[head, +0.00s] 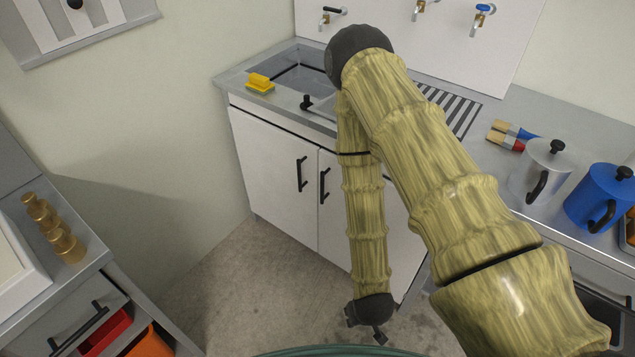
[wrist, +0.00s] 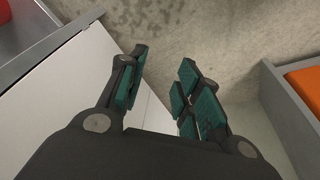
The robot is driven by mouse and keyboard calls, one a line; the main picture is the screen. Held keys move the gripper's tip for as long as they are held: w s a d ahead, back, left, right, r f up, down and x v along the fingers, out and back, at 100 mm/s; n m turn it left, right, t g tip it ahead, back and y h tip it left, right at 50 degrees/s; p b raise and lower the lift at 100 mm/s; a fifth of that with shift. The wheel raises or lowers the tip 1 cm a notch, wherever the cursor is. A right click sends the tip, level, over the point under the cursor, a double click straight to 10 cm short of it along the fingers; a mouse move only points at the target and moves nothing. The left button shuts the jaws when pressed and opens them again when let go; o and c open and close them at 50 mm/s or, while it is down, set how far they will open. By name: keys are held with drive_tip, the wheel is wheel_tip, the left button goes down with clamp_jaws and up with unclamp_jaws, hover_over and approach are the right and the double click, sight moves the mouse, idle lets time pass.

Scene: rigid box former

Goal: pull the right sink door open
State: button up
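The right sink door (head: 336,226) is white and appears closed, partly hidden behind my arm. Its black vertical bar handle (head: 324,186) is near its left edge, beside the seam with the left sink door (head: 268,175). My gripper (head: 370,335) hangs low over the floor in front of the right door, below and to the right of the handle and apart from it. In the wrist view my gripper (wrist: 163,80) is open and empty, its teal-padded fingers spread. White cabinet front (wrist: 75,85) shows left of the fingers. No handle is visible there.
A counter (head: 495,165) with a sink, yellow sponge (head: 259,81), grey pot (head: 540,170) and blue pot (head: 597,197) stands above the doors. A drawer unit with an orange bin (head: 143,343) is at lower left. Bare floor (head: 270,275) lies between.

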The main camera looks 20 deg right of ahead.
drive_tip(key=w+a+f+m+t+h+b, duration=0.15)
drive_tip(key=w+t+b, duration=0.3)
drive_tip(key=w, duration=0.95)
drive_tip(key=m+t+h+b, duration=0.5)
drive_tip(key=t+h+b, duration=0.2)
drive_tip(key=h, duration=0.2)
approach(322, 185)
drive_tip(key=x, duration=1)
drive_tip(key=shift+w+d+b, duration=0.15)
drive_tip(key=shift+w+b, duration=0.15)
clamp_jaws()
